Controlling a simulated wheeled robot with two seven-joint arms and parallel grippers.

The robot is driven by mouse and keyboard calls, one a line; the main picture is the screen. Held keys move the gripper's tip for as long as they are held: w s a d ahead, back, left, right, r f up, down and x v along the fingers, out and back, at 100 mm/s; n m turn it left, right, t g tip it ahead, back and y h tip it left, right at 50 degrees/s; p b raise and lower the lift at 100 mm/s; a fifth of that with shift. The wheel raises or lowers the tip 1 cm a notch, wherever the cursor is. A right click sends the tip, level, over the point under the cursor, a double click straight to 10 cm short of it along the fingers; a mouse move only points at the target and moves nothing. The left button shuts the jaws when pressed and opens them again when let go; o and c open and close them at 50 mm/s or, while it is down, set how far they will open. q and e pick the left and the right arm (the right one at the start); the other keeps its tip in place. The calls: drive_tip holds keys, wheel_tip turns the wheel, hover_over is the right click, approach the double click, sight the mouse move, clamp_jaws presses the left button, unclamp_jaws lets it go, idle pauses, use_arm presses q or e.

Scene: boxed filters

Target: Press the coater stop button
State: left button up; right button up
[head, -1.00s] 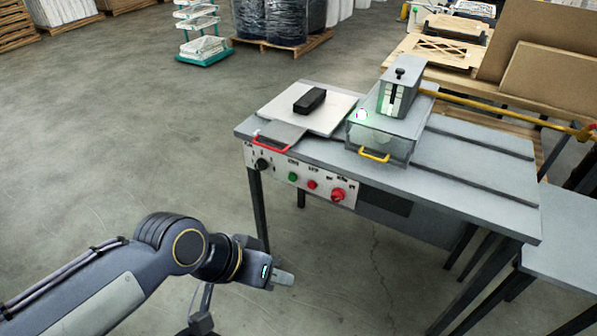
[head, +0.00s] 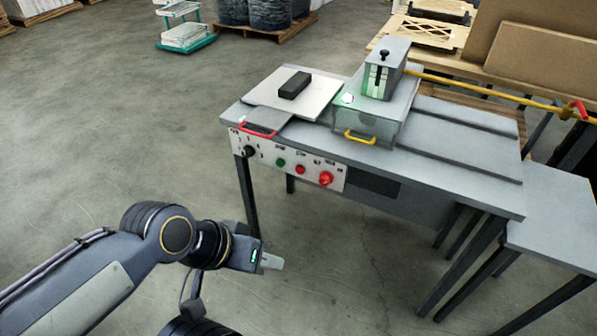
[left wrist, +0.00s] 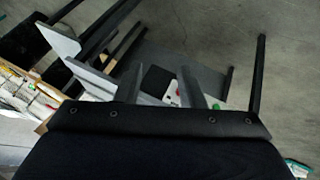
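The coater is a grey table (head: 455,185) with a white control panel (head: 262,152) on its front left edge. The panel carries a black knob (head: 248,151), a green button (head: 281,162), a small red button (head: 300,169) and a larger red knob-like button (head: 326,178). The labels are too small to read surely; the small red one looks like the stop button. My left gripper (head: 271,262) is below and in front of the panel, apart from it. In the left wrist view its two fingers (left wrist: 160,90) stand apart with nothing between them. My right gripper is not in view.
On the table are a white plate with a black block (head: 294,85), a red handle (head: 258,131) and a clear box with a yellow handle (head: 360,138). A yellow bar (head: 470,85) runs right. A lower grey table (head: 560,225) adjoins at right. Floor in front is clear.

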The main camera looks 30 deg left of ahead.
use_arm(q)
clamp_jaws()
idle(1.5)
